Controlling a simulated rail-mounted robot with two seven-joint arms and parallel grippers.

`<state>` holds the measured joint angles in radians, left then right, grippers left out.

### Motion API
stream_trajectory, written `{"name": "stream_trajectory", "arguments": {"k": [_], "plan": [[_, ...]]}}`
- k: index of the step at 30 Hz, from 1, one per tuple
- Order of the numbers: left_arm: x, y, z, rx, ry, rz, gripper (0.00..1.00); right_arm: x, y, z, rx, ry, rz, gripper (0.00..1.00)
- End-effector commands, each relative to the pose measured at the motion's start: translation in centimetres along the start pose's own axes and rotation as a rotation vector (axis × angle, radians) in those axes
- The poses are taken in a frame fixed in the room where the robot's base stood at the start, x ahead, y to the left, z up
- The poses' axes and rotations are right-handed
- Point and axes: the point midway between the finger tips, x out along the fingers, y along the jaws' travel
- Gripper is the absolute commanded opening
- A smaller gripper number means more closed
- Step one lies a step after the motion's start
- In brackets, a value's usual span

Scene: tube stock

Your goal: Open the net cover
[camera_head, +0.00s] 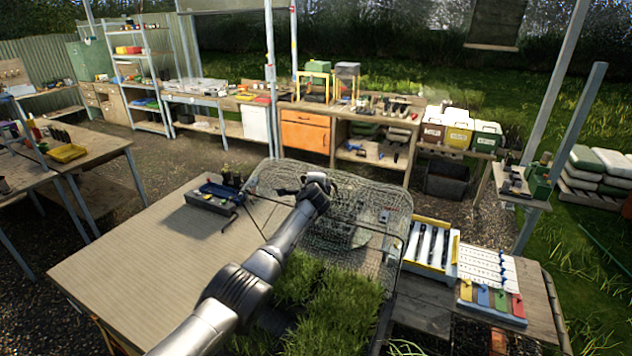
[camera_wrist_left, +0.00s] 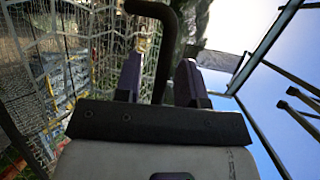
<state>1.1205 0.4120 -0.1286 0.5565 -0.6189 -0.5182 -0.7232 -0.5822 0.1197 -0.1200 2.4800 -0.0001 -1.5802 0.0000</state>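The net cover (camera_head: 385,205) is a wire-mesh panel with a dark rounded frame. In the head view it stands raised and tilted behind the tray of green grass (camera_head: 335,305), which is uncovered at the front. My left arm reaches across the grass, and its gripper (camera_head: 325,181) is in front of the mesh near its upper part. In the left wrist view the mesh (camera_wrist_left: 85,50) fills the left side. My left gripper (camera_wrist_left: 160,82) has its fingers apart, with a dark curved bar (camera_wrist_left: 166,45) showing between them; firm contact cannot be told. My right gripper is out of view.
A black tool case (camera_head: 212,196) lies on the wooden table (camera_head: 130,255) left of the tray. A yellow-edged rack (camera_head: 432,243) and a white board with colored tags (camera_head: 490,285) lie on the right. A metal post (camera_head: 271,80) stands behind the cover.

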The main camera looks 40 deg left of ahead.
Motion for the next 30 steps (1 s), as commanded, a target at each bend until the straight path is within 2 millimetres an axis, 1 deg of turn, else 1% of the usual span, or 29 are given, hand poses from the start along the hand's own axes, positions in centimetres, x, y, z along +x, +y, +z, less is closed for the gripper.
{"name": "stream_trajectory", "arguments": {"k": [5,11,16,23,30], "plan": [[-0.2,0.0,0.0,-0.001,-0.001,0.0,0.37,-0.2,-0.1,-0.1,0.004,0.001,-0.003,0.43],[-1.3,-0.1,0.0,0.0,-0.002,-0.002,0.37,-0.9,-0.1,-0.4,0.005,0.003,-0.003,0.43],[-3.0,-0.1,0.0,0.0,0.002,-0.001,0.37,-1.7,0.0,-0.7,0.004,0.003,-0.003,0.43],[-5.5,0.1,0.0,0.0,0.001,-0.002,0.37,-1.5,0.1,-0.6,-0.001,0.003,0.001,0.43],[-8.7,0.1,0.0,0.0,0.001,-0.002,0.37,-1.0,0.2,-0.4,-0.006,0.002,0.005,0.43]]}}
